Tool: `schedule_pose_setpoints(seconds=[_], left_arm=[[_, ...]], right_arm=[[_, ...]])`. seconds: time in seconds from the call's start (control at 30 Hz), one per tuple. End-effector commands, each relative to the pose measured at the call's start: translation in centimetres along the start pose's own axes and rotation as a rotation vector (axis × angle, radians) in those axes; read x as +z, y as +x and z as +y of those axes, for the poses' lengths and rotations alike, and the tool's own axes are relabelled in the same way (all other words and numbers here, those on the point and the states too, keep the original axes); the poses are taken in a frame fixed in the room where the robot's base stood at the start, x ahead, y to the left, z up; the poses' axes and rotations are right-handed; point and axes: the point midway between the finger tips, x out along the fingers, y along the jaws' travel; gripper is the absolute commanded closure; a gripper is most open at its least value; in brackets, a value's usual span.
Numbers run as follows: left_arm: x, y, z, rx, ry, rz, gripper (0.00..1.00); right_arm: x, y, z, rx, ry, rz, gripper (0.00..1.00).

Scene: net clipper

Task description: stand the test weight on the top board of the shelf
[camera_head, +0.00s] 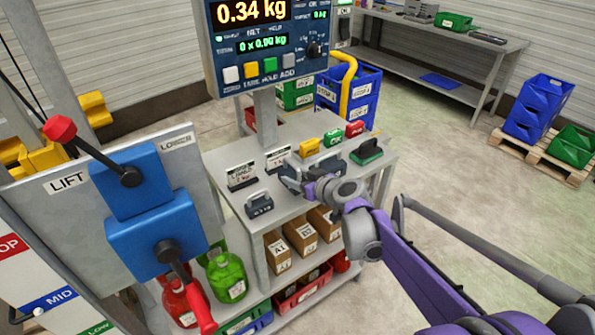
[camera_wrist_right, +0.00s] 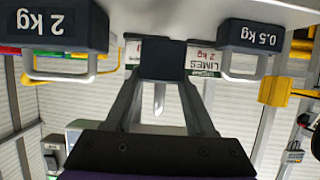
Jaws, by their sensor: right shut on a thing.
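The test weight, a dark block (camera_wrist_right: 162,60), is between the fingers of my right gripper (camera_wrist_right: 160,88) in the wrist view. It stands at the level of the shelf's top board (camera_head: 232,164), between two handled weights; I cannot tell whether it touches the board. In the head view my right gripper (camera_head: 308,187) reaches over that board from the right, and its fingers largely hide the block. The 0.5 kg weight (camera_head: 260,205) stands at the near left, also in the wrist view (camera_wrist_right: 247,36). The 2 kg weight (camera_wrist_right: 62,27) is on the other side. My left gripper is out of view.
A scale display (camera_head: 265,45) rises behind. Cartons (camera_head: 300,237) fill the shelf below. A blue lever unit (camera_head: 155,230) stands left.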

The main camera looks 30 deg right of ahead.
Motion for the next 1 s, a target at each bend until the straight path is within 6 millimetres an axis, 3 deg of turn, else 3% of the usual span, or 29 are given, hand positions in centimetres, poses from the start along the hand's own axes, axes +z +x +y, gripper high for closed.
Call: schedule_pose_setpoints(seconds=[0.3,0.67,0.7,0.87,1.0], left_arm=[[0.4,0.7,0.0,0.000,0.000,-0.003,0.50],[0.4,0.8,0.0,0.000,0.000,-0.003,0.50],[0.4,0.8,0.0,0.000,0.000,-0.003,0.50],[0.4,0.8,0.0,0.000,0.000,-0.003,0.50],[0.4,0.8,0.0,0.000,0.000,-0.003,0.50]], right_arm=[[3.1,1.4,0.0,0.001,0.001,0.001,1.00],[3.4,1.4,0.0,0.001,0.001,0.001,1.00],[3.5,1.5,0.0,0.000,0.000,0.000,0.42],[3.4,1.4,0.0,0.000,0.000,0.000,0.15],[3.4,1.4,0.0,0.000,0.000,0.000,0.15]])
